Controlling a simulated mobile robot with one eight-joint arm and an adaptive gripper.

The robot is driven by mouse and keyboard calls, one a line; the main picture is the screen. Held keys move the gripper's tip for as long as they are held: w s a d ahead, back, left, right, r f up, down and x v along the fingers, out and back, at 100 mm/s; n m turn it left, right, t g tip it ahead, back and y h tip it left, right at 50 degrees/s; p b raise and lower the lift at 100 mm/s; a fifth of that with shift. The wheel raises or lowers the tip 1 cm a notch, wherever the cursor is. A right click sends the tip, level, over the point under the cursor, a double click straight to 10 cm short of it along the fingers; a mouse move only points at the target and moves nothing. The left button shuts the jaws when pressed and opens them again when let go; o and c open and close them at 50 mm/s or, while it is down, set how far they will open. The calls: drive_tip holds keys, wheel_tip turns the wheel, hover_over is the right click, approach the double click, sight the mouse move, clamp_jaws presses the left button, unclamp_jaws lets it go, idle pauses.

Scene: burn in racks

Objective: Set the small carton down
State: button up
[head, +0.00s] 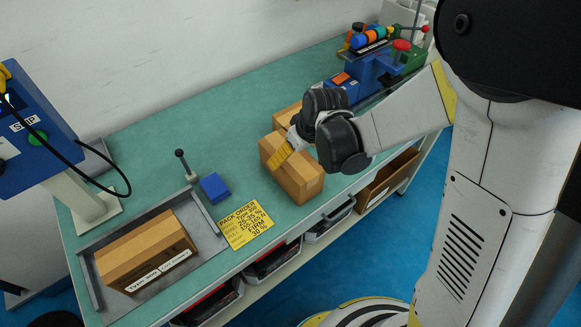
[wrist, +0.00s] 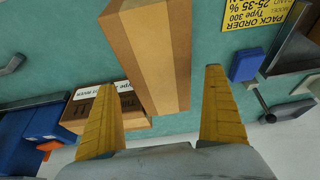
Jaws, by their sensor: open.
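A brown carton (head: 295,172) with a paler tape strip stands on the green bench top near its front edge; I take it as the small carton. My gripper (head: 284,156) is right at it, with a yellow finger seen against the carton's far left side. In the wrist view, the carton (wrist: 150,50) reaches between the two yellow fingers of my gripper (wrist: 162,80). The fingers are spread wide, with a visible gap on the right side. The left gap is narrower, and I cannot tell whether that finger touches.
Another labelled carton (wrist: 88,108) lies close behind, partly hidden. A larger carton (head: 140,252) lies in a grey tray (head: 92,290) at left. A yellow pack order card (head: 245,224), a blue block (head: 214,188) and a lever (head: 184,165) are nearby. Blue machinery (head: 375,75) stands at the back right.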

sight(292, 156)
drive_tip(key=b+x, duration=0.1)
drive_tip(key=x, duration=0.2)
drive_tip(key=shift+a+f, duration=0.1)
drive_tip(key=shift+f, duration=0.2)
drive_tip(key=shift+r, duration=0.1)
drive_tip(key=c, duration=1.4)
wheel_tip(292, 156, up, 18)
drive_tip(key=p, duration=0.7)
drive_tip(key=s+d+f+m+h+b, duration=0.1)
drive_tip(key=d+f+m, duration=0.1)
drive_tip(key=d+f, duration=0.2)
drive_tip(key=s+d+f+m+b, duration=0.1)
drive_tip(key=s+d+f+m, duration=0.1)
drive_tip(key=d+f, duration=0.2)
drive_tip(key=s+d+f+m+h+b, duration=0.1)
drive_tip(key=d+f+m, duration=0.1)
drive_tip(key=d+f, duration=0.2)
drive_tip(key=shift+s+d+f+m+t+h, duration=0.1)
drive_tip(key=shift+s+d+m+t+h, duration=0.1)
drive_tip(key=shift+d, duration=0.7)
drive_tip(key=shift+s+d+m+t+h, duration=0.1)
drive_tip(key=shift+s+d+m+t, duration=0.1)
drive_tip(key=shift+d, duration=0.75)
